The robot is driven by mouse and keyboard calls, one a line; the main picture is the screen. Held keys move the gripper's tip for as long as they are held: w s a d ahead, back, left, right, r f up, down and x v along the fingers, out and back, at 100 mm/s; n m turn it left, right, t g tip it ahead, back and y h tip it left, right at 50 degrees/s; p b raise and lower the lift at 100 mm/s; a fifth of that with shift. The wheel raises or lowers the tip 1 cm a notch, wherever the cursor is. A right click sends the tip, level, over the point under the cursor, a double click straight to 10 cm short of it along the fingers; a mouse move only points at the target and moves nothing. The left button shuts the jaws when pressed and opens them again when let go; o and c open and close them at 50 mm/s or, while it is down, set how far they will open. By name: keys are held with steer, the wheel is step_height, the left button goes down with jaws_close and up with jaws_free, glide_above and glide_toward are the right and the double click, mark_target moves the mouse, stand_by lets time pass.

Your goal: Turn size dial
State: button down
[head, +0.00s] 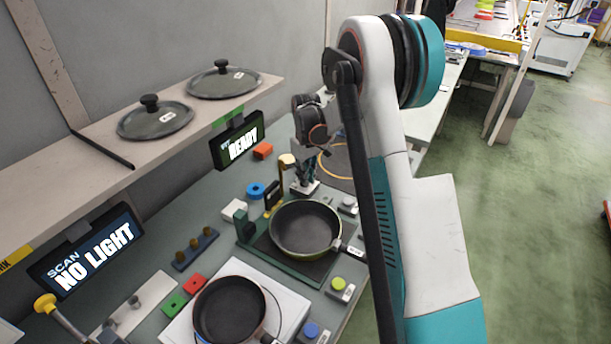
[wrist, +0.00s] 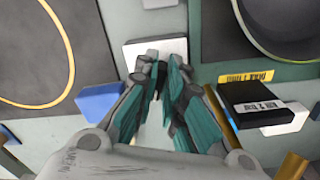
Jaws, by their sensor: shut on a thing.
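My gripper (head: 304,180) points down at a small white base (head: 308,189) behind the pan on the table. In the wrist view, the teal fingertips (wrist: 161,62) are close together over the same white base (wrist: 152,48). They are shut on a knob there, taken as the size dial; the fingers hide most of it, and its marking cannot be read. A dark pan (head: 306,228) sits on a dark plate in front of my gripper.
A black box (wrist: 262,104) and the pan's rim (wrist: 262,45) are close to the right of my fingers in the wrist view. A blue block (wrist: 99,101) lies to the left. Lids (head: 224,82) rest on the shelf. A second pan (head: 229,310) stands nearer.

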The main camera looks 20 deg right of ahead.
steer(key=shift+w+d+n, duration=0.1)
steer(key=shift+d+n, duration=0.05)
steer(key=shift+n, duration=1.75)
steer(key=c, duration=1.7)
jaws_free()
step_height(320, 180, up, 12)
steer(key=shift+r, duration=0.1)
